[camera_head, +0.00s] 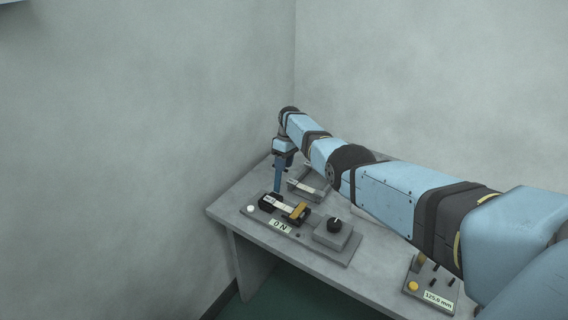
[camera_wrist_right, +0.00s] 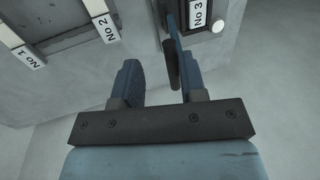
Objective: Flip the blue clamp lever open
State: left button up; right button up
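My right gripper (camera_wrist_right: 155,75) has its two dark blue fingers apart in the right wrist view. A dark rounded bar (camera_wrist_right: 171,64) lies between them, close to the right finger. A blue strip (camera_wrist_right: 172,18) continues beyond it towards the No 3 label; this looks like the clamp lever, but the right finger partly overlaps it. In the head view my right gripper (camera_head: 281,166) points down at the far left of the table, above a black fixture (camera_head: 268,203). There I cannot separate the lever from the blue fingers. My left gripper is not in view.
The grey table (camera_head: 232,208) carries an ON label (camera_head: 279,226), a white button (camera_head: 250,208), a yellow block (camera_head: 299,212) and a black knob (camera_head: 334,225). A 125.6 mm readout (camera_head: 438,300) stands at the right. Walls are close behind; my right arm crosses above the table.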

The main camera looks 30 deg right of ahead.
jog(key=v, duration=1.3)
jog(key=shift+r, duration=0.4)
jog(key=shift+f, duration=0.1)
